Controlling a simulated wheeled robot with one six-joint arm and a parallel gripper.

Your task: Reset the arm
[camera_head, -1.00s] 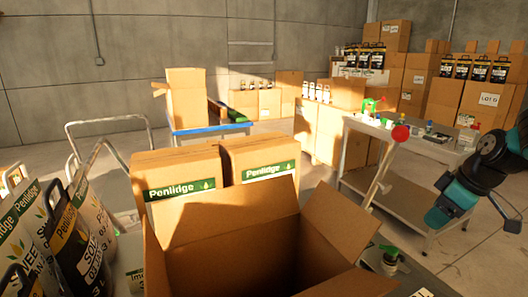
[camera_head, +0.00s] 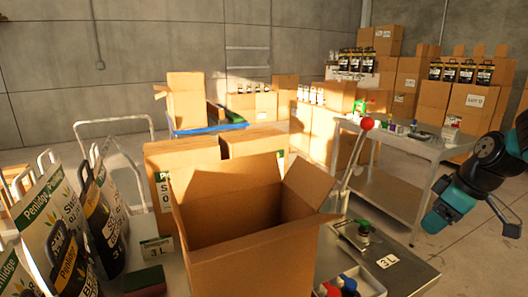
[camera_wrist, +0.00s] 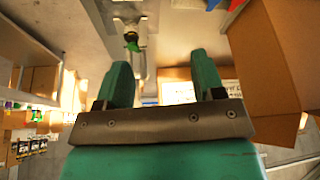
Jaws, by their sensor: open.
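My gripper (camera_wrist: 162,80) shows in the wrist view with two teal fingers spread apart and nothing between them. In the head view my black and teal arm (camera_head: 462,195) hangs at the right edge, apart from the nearby things. An open, empty-looking cardboard box (camera_head: 250,245) stands on the near table in the middle. In the wrist view a cardboard surface (camera_wrist: 268,70) is close on the right, beyond the fingers.
A press with a red-knobbed lever (camera_head: 366,124) stands right of the open box. A metal table (camera_head: 385,140) with small items is behind it. Tall labelled bags (camera_head: 60,225) crowd the left. Red and blue items (camera_head: 345,287) lie at the near edge. Stacked cartons line the back.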

